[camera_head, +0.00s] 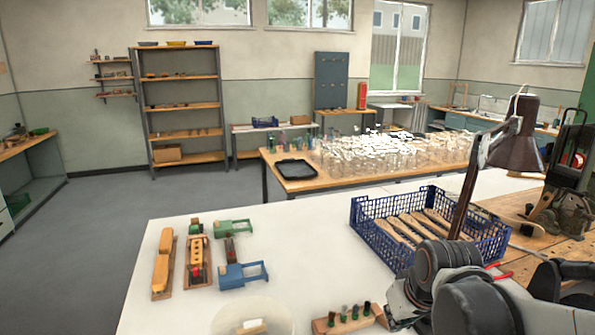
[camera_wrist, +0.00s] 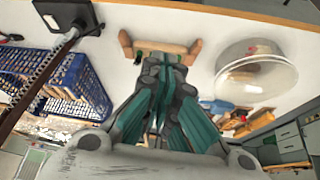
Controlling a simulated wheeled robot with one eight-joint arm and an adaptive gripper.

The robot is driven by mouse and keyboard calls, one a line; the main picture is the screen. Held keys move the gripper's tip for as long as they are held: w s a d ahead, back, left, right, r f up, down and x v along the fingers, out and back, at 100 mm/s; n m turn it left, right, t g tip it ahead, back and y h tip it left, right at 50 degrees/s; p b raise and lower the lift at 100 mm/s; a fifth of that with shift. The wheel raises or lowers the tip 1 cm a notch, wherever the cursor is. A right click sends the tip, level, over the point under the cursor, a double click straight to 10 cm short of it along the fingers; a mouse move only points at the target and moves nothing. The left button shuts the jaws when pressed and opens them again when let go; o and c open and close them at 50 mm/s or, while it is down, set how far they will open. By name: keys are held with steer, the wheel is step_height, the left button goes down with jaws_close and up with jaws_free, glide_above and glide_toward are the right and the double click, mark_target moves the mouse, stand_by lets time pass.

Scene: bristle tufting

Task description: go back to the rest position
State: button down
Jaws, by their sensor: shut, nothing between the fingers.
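My gripper (camera_wrist: 166,70) shows in the wrist view with its teal and grey fingers drawn together and nothing held between them. It is over the white table, near a small wooden rack (camera_wrist: 160,46). It cannot be made out in the head view, where grey and black links of my arm fill the lower right. The rack (camera_head: 347,319) stands at the front edge of the head view, holding several dark green tufts. Whether the fingers touch the rack is not clear.
A blue crate (camera_head: 384,245) with wooden handles and a desk lamp (camera_head: 512,147) stand near my arm. A clear dome (camera_wrist: 257,69) sits beside the rack. Wooden trays (camera_head: 163,264), a green fixture (camera_head: 233,227) and a blue fixture (camera_head: 242,275) stand left. The table's middle is clear.

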steer(key=s+r+m+t, duration=0.1)
steer(key=s+r, duration=0.3)
steer(key=s, duration=0.7)
steer(key=shift+s+r+m+t, duration=0.2)
steer(key=shift+s+m+t, duration=0.2)
steer(key=shift+t, duration=0.1)
